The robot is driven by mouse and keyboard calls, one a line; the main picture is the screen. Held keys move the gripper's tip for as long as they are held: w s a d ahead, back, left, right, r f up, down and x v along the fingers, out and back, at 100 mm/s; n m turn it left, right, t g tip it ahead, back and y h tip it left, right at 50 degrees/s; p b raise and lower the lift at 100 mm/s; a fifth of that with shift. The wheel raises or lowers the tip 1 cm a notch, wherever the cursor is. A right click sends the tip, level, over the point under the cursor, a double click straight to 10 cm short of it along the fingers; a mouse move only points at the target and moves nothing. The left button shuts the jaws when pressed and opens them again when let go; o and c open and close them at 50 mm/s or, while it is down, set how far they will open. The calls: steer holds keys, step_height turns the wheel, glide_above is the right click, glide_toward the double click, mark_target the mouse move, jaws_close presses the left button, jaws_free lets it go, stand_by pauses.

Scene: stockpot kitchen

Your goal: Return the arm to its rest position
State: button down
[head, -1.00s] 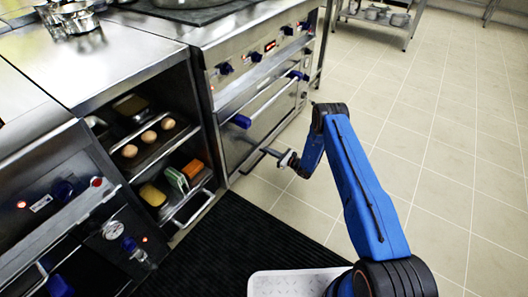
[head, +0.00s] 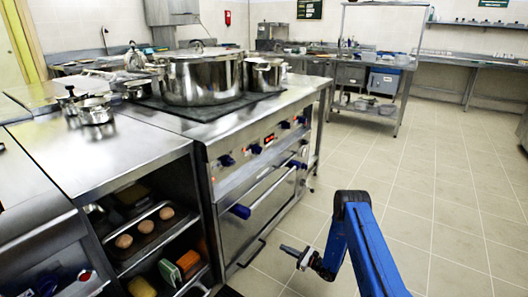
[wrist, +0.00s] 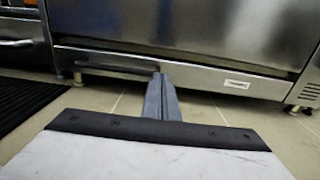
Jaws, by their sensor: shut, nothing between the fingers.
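My blue arm (head: 362,248) rises from the lower right of the head view. My gripper (head: 290,250) is at its end, low in front of the steel range, over the tiled floor. In the wrist view the gripper's fingers (wrist: 161,98) are together with nothing between them. They point at the lower front of the range, apart from it as far as I can tell.
The range (head: 250,180) with its oven door bears a large stockpot (head: 202,78) and smaller pots. A steel rack (head: 380,100) stands at the back. The tiled floor (head: 450,190) on the right is clear.

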steer(key=s+a+r+n+g+y, duration=0.1)
steer(key=a+r+n+g, duration=0.15)
steer(key=r, duration=0.65)
steer(key=s+a+r+n+g, duration=0.1)
steer(key=r+n+g, duration=0.15)
steer(key=r, duration=0.65)
steer(key=s+a+r+n+g+y, duration=0.1)
steer(key=s+r+n+g, duration=0.15)
steer(key=r, duration=0.55)
steer(key=s+r+n+g+h, duration=0.2)
steer(key=s+r+n, duration=0.3)
steer(key=r, duration=0.5)
steer(key=s+r+n+g+h, duration=0.2)
steer(key=s+r, duration=0.6)
steer(key=r, duration=0.2)
steer(key=s+d+r+n+h, duration=0.3)
steer(key=s+r, duration=0.3)
steer(key=s, duration=0.4)
steer(key=s+d+r+n+h, duration=0.3)
steer(key=s+r, duration=0.3)
steer(key=s, duration=0.4)
steer(key=s+d+r+n+t+h, duration=0.2)
steer(key=s+d, duration=0.4)
steer(key=s, duration=0.4)
steer(key=s+d+r+n+t+h, duration=0.2)
steer(key=s+d+t+h, duration=0.2)
steer(key=s+d, duration=0.3)
steer(key=s, duration=0.3)
steer(key=shift+h, duration=0.4)
